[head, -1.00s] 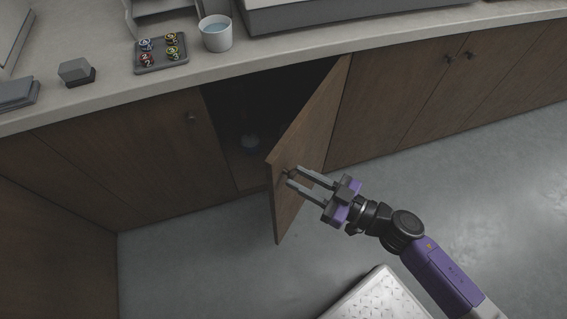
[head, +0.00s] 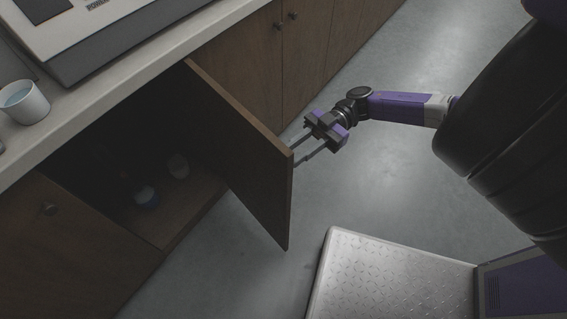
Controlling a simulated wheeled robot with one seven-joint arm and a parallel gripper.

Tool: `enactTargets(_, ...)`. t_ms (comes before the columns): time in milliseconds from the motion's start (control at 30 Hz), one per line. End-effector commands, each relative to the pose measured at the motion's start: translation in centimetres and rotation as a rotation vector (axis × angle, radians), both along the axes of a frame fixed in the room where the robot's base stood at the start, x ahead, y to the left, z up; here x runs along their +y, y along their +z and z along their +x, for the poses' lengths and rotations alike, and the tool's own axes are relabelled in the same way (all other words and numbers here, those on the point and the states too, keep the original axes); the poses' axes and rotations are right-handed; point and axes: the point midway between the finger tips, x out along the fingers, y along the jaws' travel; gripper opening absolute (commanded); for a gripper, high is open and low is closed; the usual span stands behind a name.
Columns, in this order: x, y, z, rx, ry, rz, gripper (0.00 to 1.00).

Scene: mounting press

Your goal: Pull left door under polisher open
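The brown wooden door (head: 240,150) under the counter stands swung out from the cabinet. We see its inner face and top edge; its front face and any knob on it are hidden. My gripper (head: 297,156) is at the door's free edge, on the front-face side. Its two fingers are apart with a visible gap. Whether the tips touch the door or its knob cannot be told.
More closed cabinet doors (head: 305,45) run to the upper right. A white cup (head: 24,102) and a large grey machine (head: 100,35) stand on the counter.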

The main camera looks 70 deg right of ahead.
Motion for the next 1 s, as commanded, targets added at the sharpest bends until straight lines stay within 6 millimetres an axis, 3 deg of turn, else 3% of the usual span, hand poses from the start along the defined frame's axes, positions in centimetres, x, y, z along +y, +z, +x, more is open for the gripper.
enactTargets(467, -0.48, -0.35, -0.24, 0.008, 0.010, -0.005, 0.00)
enactTargets(500, -0.47, -0.36, -0.24, 0.008, 0.010, -0.005, 0.33)
enactTargets(600, -0.46, -0.31, -0.24, 0.007, 0.011, -0.004, 0.48)
enactTargets(1000, -1.17, -0.27, -0.60, 0.007, 0.010, -0.004, 0.48)
